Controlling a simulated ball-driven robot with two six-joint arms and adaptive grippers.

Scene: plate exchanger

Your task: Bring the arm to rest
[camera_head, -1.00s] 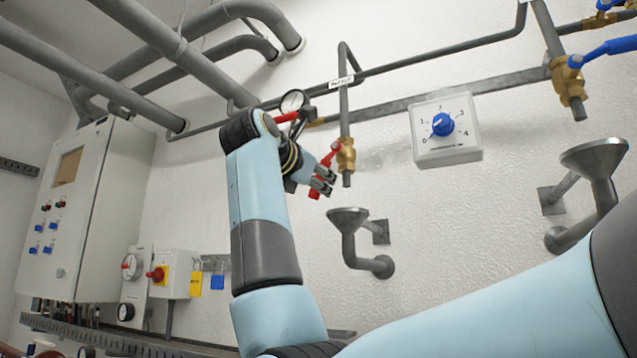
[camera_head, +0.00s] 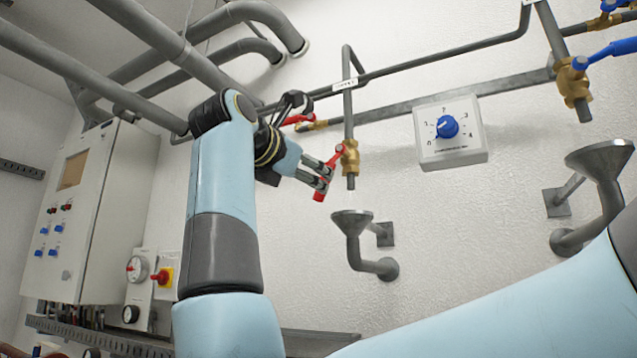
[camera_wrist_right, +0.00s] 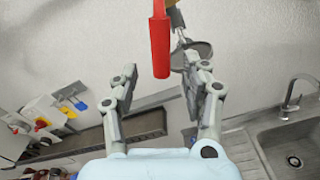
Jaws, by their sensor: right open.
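My right gripper (camera_head: 326,176) is open and empty, pointing right at the wall in the head view. Its fingertips overlap the red lever (camera_head: 337,153) of a brass drain valve (camera_head: 350,158) in that view. In the right wrist view the two fingers (camera_wrist_right: 160,100) stand wide apart. The red lever (camera_wrist_right: 160,45) hangs ahead of the gap between them, and no contact shows. My left gripper is not in view.
A grey funnel (camera_head: 351,222) is below the valve. A dial box (camera_head: 450,133) with a blue knob is to the right. A control cabinet (camera_head: 105,205) stands left and pipes (camera_head: 150,40) run above. The wrist view shows a sink (camera_wrist_right: 292,145).

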